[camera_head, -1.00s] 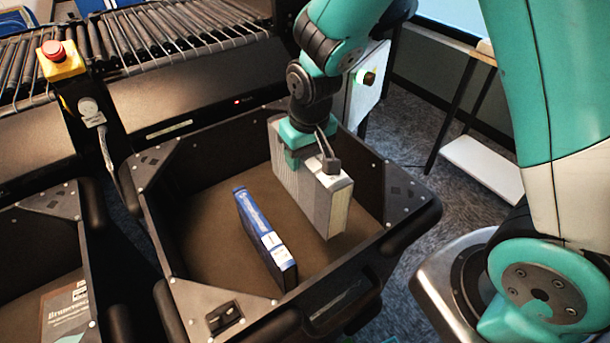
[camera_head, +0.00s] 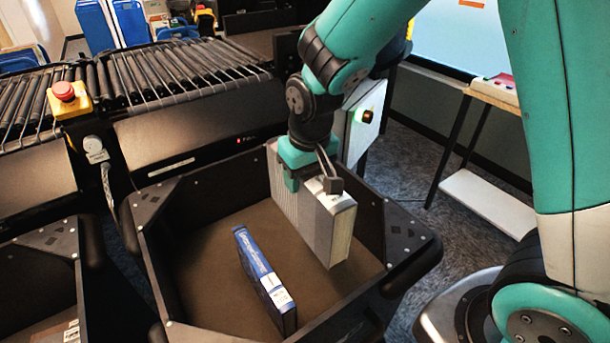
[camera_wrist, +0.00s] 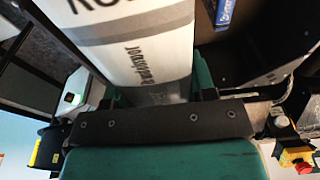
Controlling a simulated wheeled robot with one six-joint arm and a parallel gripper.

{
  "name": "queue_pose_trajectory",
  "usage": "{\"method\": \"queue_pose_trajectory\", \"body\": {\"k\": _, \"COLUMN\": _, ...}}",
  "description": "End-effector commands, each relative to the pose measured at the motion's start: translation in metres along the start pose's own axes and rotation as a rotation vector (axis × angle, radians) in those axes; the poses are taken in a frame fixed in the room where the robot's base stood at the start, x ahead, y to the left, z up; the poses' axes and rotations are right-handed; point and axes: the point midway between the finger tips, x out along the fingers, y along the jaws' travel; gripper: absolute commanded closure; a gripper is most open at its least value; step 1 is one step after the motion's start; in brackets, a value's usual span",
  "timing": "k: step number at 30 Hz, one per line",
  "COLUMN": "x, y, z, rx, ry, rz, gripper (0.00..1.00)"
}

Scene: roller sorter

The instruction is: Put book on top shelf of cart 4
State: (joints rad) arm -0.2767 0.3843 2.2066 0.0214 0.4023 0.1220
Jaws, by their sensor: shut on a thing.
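My gripper (camera_head: 308,172) is shut on a thick grey-white book (camera_head: 312,215). The book is held upright over the right part of a black cart bin, and its lower end is close to the brown floor of the bin. In the wrist view the held book (camera_wrist: 140,45) shows its spine with dark lettering, between the green fingers (camera_wrist: 160,90). A blue book (camera_head: 262,275) stands on edge in the same bin, left of the held book and apart from it. No cart number is readable.
The bin's black rim (camera_head: 405,262) surrounds the held book. A second bin (camera_head: 40,300) is at the left. Rollers (camera_head: 150,75) and a red stop button (camera_head: 64,92) are behind. A wooden-topped table with a white lower shelf (camera_head: 488,200) stands at the right.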

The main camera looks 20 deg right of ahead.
Motion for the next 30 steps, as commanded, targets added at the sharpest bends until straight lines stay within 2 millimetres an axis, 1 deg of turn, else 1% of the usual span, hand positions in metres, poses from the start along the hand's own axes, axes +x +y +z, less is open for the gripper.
{"method": "queue_pose_trajectory", "body": {"k": 1, "x": -0.01, "y": 0.0, "z": -0.003, "rx": 0.0, "ry": 0.004, "rz": 0.0, "gripper": 1.0}}
{"method": "queue_pose_trajectory", "body": {"k": 3, "x": -0.017, "y": 0.0, "z": -0.004, "rx": 0.0, "ry": 0.004, "rz": -0.001, "gripper": 1.0}}
{"method": "queue_pose_trajectory", "body": {"k": 18, "x": -0.06, "y": 0.0, "z": -0.01, "rx": 0.0, "ry": 0.004, "rz": 0.0, "gripper": 1.0}}
{"method": "queue_pose_trajectory", "body": {"k": 21, "x": -0.062, "y": 0.0, "z": -0.01, "rx": 0.0, "ry": 0.004, "rz": 0.0, "gripper": 1.0}}
{"method": "queue_pose_trajectory", "body": {"k": 30, "x": -0.061, "y": 0.0, "z": -0.01, "rx": 0.0, "ry": 0.004, "rz": 0.0, "gripper": 1.0}}
